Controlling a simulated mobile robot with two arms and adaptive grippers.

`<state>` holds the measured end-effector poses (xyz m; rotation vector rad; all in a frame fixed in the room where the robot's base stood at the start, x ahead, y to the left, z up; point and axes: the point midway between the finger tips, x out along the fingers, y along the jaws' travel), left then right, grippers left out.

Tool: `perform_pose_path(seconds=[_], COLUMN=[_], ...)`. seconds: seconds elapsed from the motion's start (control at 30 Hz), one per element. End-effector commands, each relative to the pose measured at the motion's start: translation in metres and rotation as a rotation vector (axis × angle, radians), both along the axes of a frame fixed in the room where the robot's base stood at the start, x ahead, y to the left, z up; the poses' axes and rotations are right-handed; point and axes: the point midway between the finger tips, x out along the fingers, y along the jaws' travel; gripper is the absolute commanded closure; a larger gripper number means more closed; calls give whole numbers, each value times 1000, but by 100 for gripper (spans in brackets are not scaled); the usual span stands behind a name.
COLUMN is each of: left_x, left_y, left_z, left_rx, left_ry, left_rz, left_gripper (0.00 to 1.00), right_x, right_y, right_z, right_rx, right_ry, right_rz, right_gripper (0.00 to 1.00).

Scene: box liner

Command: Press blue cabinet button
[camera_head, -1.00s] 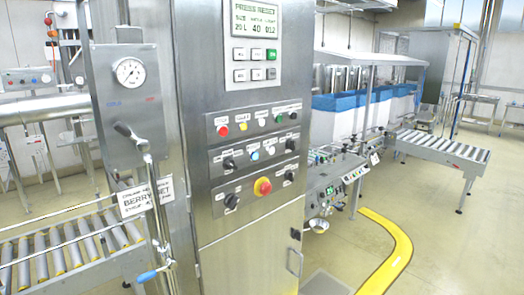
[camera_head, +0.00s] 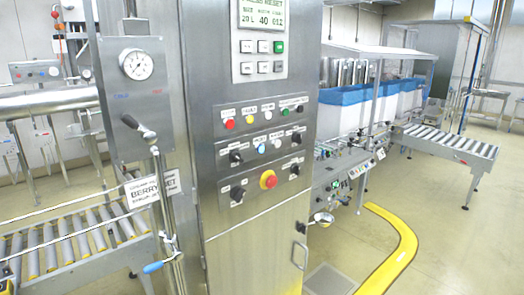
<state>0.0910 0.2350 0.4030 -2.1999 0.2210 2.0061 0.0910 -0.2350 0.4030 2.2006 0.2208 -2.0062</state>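The steel control cabinet (camera_head: 215,90) stands upright in the middle of the head view. Its front carries rows of buttons and switches. The small blue button (camera_head: 261,149) sits in the middle row, between a black rotary switch (camera_head: 236,158) and a white button (camera_head: 276,144). Above it are a red button (camera_head: 230,124), a yellow button (camera_head: 249,119) and a white one. Below it is a large red emergency stop (camera_head: 268,180) on a yellow ring. Neither of my grippers is in view, and nothing covers the blue button.
A gauge panel with a lever (camera_head: 140,128) and a blue-handled valve (camera_head: 153,267) stands left of the cabinet. A roller conveyor (camera_head: 70,245) runs at lower left. A yellow floor rail (camera_head: 395,255) curves at right. Open floor lies further right.

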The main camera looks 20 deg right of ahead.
Motion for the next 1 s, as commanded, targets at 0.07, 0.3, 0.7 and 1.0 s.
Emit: perform_pose_path(seconds=[0.07, 0.3, 0.7, 1.0], left_x=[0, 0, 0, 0], left_y=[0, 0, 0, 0], left_z=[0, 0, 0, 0], left_rx=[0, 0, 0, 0], left_ry=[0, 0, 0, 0], left_rz=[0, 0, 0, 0], left_gripper=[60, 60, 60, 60], right_x=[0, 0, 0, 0], right_y=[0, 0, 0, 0], right_z=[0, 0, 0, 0], right_rx=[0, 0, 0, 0], right_ry=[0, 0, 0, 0], right_rz=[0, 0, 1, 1], right_gripper=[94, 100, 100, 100])
